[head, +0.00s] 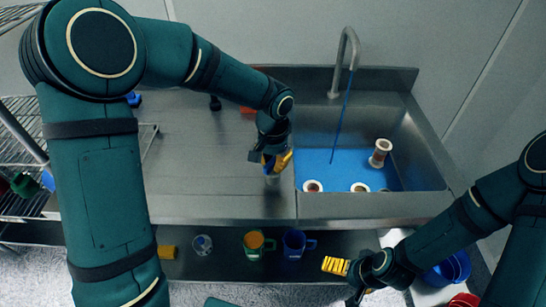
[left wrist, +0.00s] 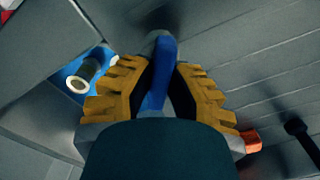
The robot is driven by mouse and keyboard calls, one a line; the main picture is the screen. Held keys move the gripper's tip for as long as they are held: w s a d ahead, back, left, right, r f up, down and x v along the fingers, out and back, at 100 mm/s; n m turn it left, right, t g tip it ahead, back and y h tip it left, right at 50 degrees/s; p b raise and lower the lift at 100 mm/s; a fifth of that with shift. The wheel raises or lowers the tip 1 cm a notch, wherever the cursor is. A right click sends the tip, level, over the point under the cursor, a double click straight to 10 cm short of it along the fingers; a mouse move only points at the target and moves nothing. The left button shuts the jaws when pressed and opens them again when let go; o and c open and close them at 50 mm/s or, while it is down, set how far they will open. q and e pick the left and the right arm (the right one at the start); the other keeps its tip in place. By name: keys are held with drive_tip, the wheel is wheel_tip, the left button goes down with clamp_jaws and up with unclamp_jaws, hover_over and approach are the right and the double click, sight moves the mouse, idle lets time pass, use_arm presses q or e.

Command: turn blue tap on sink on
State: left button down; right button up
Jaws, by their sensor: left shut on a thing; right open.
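The sink (head: 425,150) has a grey curved spout (head: 345,45) at its back edge. A thin blue line (head: 341,115) runs down from the spout end to the blue sink bottom. My left gripper (head: 277,163) is over the counter by the sink's left edge. In the left wrist view its yellow fingers are shut on a blue handle-like part (left wrist: 160,72); I cannot tell whether this is the tap's handle. The gripper hides most of this part in the head view. My right gripper (head: 336,266) is open and empty, low in front of the sink.
Spools (head: 380,153) are in the sink. A green mug (head: 253,244) and a blue mug (head: 294,244) stand on the lower shelf. A blue bowl (head: 452,268) is at right. The counter (head: 195,165) left of my left gripper is mostly clear.

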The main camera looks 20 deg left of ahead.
sight(273, 160)
use_arm(q)
drive_tip(key=shift+s+m+p, duration=0.1)
drive_tip(key=shift+m+p, duration=0.55)
drive_tip(key=shift+m, duration=1.05)
drive_tip(key=shift+f, duration=0.1)
drive_tip(key=c, duration=0.9)
unclamp_jaws()
wheel_tip(273, 160, up, 12)
drive_tip(key=shift+r, duration=0.1)
